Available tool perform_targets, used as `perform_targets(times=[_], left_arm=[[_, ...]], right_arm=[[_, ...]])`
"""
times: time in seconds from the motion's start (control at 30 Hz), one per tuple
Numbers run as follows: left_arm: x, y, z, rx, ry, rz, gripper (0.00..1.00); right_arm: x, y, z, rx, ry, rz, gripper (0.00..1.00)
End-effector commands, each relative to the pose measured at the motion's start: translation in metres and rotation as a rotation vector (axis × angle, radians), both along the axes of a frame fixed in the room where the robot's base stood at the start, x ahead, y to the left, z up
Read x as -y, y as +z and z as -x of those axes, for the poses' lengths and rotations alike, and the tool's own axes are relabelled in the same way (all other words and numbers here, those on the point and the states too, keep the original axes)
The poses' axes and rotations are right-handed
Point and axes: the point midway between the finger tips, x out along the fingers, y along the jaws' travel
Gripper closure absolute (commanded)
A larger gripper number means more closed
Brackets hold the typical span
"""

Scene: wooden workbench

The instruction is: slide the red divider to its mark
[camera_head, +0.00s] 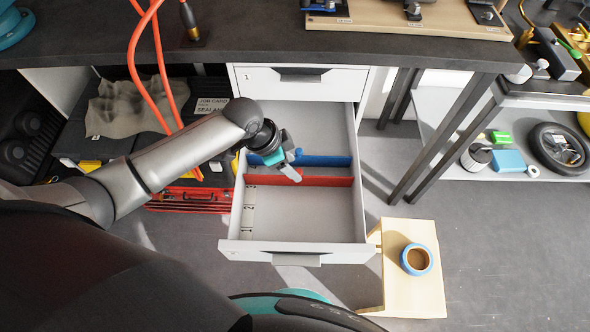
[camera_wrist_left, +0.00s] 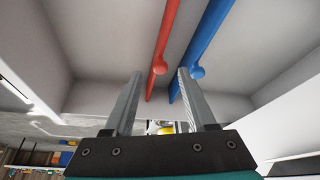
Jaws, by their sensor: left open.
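The red divider (camera_head: 325,181) spans the open white drawer (camera_head: 301,247), just in front of the blue divider (camera_head: 328,161). My left gripper (camera_head: 294,166) is open above the dividers and hides part of both. In the left wrist view the red divider (camera_wrist_left: 167,34) has a round knob (camera_wrist_left: 159,67) that shows between the two open fingertips (camera_wrist_left: 159,76). The blue divider (camera_wrist_left: 205,40) has its knob beside the right fingertip. I cannot tell whether the fingers reach down around the red knob. Small marks (camera_head: 249,196) line the drawer's left side. My right gripper is out of view.
A closed drawer (camera_head: 300,78) labelled 1 sits above, under the dark bench top (camera_head: 250,38). A wooden stool (camera_head: 425,290) with a blue-rimmed roll (camera_head: 416,260) stands right of the open drawer. A red case (camera_head: 188,199) lies on the left. The drawer's front compartment is empty.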

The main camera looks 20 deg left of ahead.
Motion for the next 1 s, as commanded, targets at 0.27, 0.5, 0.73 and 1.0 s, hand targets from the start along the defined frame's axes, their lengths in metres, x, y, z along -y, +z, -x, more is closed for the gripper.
perform_targets(times=[0.27,0.5,0.73,1.0], left_arm=[[0.008,-0.023,-0.006,0.002,-0.001,0.0,0.44],[0.008,-0.023,-0.006,0.002,-0.001,0.0,0.44],[0.008,-0.023,-0.006,0.001,0.0,-0.001,0.65],[0.008,-0.023,-0.006,0.001,0.0,-0.001,0.95]], right_arm=[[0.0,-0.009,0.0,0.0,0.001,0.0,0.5],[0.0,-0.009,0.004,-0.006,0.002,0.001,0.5],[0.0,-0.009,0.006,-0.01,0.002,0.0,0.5],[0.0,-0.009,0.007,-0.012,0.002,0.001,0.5]])
